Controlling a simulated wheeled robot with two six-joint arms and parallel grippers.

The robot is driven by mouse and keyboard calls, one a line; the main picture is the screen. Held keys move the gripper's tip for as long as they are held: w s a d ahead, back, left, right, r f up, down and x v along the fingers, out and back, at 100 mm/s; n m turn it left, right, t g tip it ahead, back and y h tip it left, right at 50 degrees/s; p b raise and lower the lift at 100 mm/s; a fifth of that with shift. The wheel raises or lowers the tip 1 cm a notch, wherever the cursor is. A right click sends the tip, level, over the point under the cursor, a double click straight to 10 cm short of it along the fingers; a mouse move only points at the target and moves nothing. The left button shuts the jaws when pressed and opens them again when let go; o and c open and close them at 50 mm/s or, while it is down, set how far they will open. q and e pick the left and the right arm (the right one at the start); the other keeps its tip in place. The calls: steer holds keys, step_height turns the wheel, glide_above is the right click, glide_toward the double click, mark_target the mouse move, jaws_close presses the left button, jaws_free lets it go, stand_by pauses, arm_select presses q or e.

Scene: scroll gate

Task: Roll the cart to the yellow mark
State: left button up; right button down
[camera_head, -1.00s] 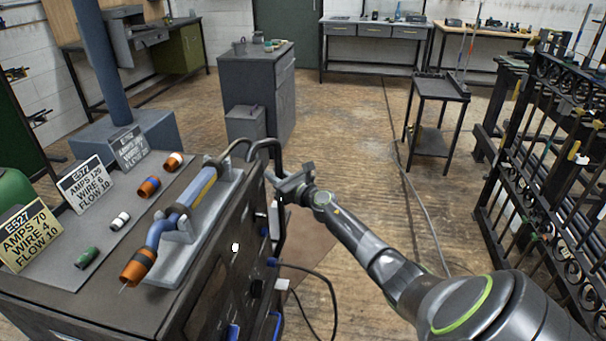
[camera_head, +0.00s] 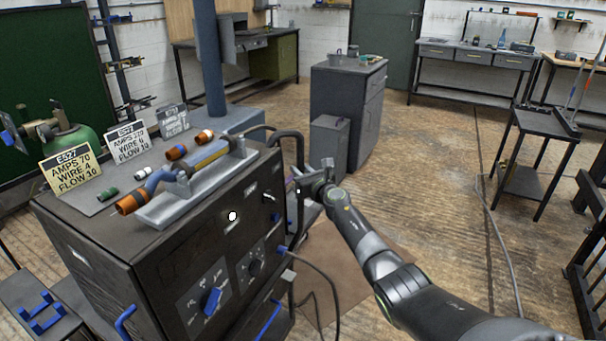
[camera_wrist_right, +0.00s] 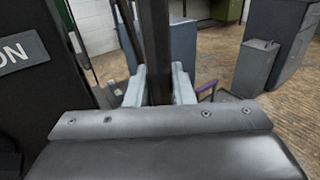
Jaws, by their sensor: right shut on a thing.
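The cart is a dark welding cabinet (camera_head: 150,262) with knobs and a dial on its front panel, filling the lower left of the head view. A black upright bar handle (camera_head: 299,150) stands at its right end. My right gripper (camera_head: 303,181) is shut on this handle. In the right wrist view the black bar (camera_wrist_right: 156,45) passes between the two pale fingers (camera_wrist_right: 160,88). A torch with an orange nozzle (camera_head: 128,203) lies in a grey cradle on the cart top. I see no yellow mark on the floor. My left gripper is out of view.
A grey cabinet (camera_head: 345,112) stands behind the cart, with a smaller grey box (camera_head: 328,146) beside it. A black stand (camera_head: 530,165) is at the right. A cable (camera_head: 495,215) crosses the wooden floor. A brown mat (camera_head: 340,262) lies right of the cart.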

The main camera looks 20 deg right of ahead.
steer(key=shift+s+d+f, duration=0.1)
steer(key=shift+s+d, duration=0.35)
steer(key=c, duration=1.3)
jaws_free()
steer(key=shift+s+d, duration=0.1)
steer(key=shift+d, duration=0.05)
steer(key=shift+w+r, duration=0.2)
steer(key=s+p, duration=0.3)
steer(key=s, duration=0.2)
steer(key=s+p, duration=0.3)
steer(key=s, duration=0.3)
steer(key=s+d+p, duration=0.1)
steer(key=s+p, duration=0.3)
steer(key=s, duration=0.2)
steer(key=shift+s+d, duration=0.1)
steer(key=shift+s, duration=0.15)
steer(key=shift+f, duration=0.1)
